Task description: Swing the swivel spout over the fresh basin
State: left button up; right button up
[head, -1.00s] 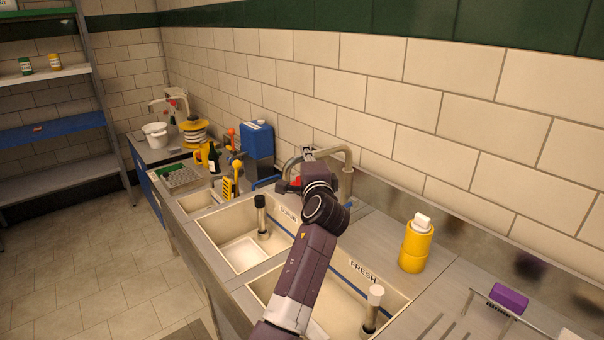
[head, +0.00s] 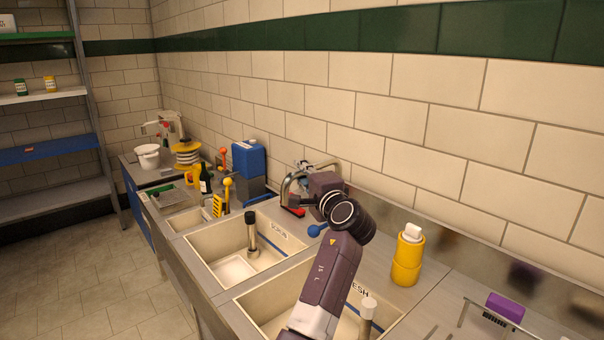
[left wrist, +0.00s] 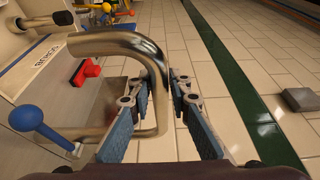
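The swivel spout (head: 288,182) is a bent metal tube behind the two basins. In the left wrist view the spout (left wrist: 118,44) runs between the blue-padded fingers of my left gripper (left wrist: 157,100). The fingers stand apart on either side of it, with gaps visible. In the head view my left gripper (head: 304,167) is at the spout, partly hidden by its own wrist. The outlet end points left, toward the scrub basin side. The fresh basin (head: 262,307) lies in front, partly covered by my left arm. My right gripper is not in view.
A red lever (head: 294,212) and a blue lever (head: 317,230) stand close to the spout. The scrub basin (head: 205,248) is left of the fresh one. A yellow bottle (head: 407,262) stands right of my arm. A blue canister (head: 248,160) stands behind left.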

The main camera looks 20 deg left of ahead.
pick_arm(q)
jog(key=o, duration=0.4)
jog(key=shift+c, duration=0.2)
jog(key=v, duration=0.7)
jog(key=shift+d, duration=0.15)
jog(key=shift+s, duration=0.15)
